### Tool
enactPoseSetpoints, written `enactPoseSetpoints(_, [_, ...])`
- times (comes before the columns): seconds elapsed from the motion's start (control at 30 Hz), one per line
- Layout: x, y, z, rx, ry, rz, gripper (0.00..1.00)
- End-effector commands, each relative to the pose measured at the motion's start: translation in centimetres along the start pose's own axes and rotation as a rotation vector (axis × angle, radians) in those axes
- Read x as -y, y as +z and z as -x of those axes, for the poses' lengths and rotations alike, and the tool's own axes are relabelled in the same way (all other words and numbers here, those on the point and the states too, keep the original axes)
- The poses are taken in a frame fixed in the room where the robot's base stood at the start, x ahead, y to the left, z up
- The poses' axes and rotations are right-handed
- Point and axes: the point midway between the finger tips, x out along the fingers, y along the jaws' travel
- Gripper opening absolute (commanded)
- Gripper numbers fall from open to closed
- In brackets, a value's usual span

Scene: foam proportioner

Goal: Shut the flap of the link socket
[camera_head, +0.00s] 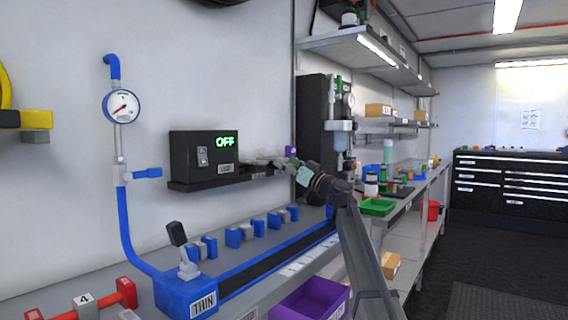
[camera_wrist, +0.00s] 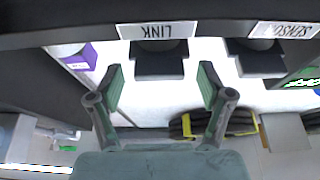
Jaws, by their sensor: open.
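The link socket carries an upside-down LINK label (camera_wrist: 158,30) at the top of the wrist view. Below the label a dark, stepped flap-like piece (camera_wrist: 157,66) juts out from the dark panel; its exact angle is hard to tell. My gripper (camera_wrist: 160,88) is open and empty, its two green-padded fingers spread on either side of this piece and apart from it. In the head view my gripper (camera_head: 280,163) is at the right end of the black box's ledge, and the socket cannot be made out there.
A similar dark piece (camera_wrist: 258,62) sits under the SENSORS label (camera_wrist: 283,30). A purple labelled object (camera_wrist: 80,57) is to the left. The black box (camera_head: 205,155) reads OFF. Below stand a blue THIN unit (camera_head: 190,290), a purple bin (camera_head: 312,300) and a green tray (camera_head: 377,207).

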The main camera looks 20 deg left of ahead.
Motion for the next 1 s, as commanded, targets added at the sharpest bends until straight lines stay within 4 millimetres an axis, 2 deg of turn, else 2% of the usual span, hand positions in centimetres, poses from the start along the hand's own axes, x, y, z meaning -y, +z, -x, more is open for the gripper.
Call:
enactPoseSetpoints(0.3, [0.3, 0.1, 6.2, 0.001, 0.001, 0.0, 0.79])
enactPoseSetpoints(0.5, [0.3, 0.1, 9.3, 0.001, 0.0, 0.0, 0.79])
enactPoseSetpoints(0.7, [0.2, 0.2, 10.8, 0.002, -0.002, 0.0, 0.79])
enactPoseSetpoints(1.0, [0.2, 0.1, 11.0, 0.002, -0.002, 0.0, 0.79])
